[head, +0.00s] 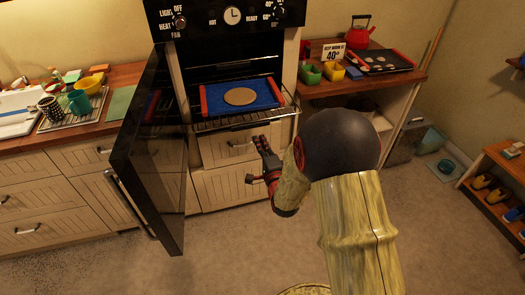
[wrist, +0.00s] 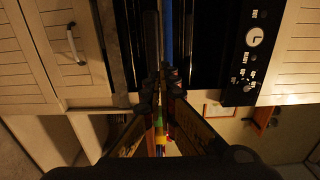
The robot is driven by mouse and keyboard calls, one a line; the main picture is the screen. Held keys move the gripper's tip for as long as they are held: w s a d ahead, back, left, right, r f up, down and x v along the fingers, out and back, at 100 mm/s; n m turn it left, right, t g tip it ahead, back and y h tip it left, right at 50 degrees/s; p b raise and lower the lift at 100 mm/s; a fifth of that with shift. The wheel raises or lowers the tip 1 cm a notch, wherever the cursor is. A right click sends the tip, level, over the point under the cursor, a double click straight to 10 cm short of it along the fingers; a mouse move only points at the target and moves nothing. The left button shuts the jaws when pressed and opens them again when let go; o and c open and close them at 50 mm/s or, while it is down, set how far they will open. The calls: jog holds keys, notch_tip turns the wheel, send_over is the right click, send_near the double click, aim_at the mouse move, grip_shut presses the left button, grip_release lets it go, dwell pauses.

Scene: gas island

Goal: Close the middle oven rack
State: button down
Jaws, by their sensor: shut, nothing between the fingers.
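The oven (head: 232,50) stands with its dark door (head: 150,150) swung open to the left. The middle rack (head: 245,122) is pulled out past the oven front. It bears a blue tray (head: 215,99) with red ends and a round tan disc (head: 240,96) on it. My gripper (head: 261,145) is just below and in front of the rack's front edge in the head view; I cannot tell if it touches. In the wrist view my gripper (wrist: 160,92) is shut and empty, pointing at the rack's edge, with the blue tray edge (wrist: 168,35) beside it.
Drawers (head: 228,148) are under the oven. A sink and drying rack (head: 75,105) are at left. A shoe shelf (head: 495,175) is at right. The floor in front is clear.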

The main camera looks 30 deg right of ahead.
aim_at(252, 123)
jog(key=b+x, duration=0.2)
jog(key=x, duration=0.5)
jog(key=shift+w, duration=0.35)
jog(key=shift+d, duration=0.15)
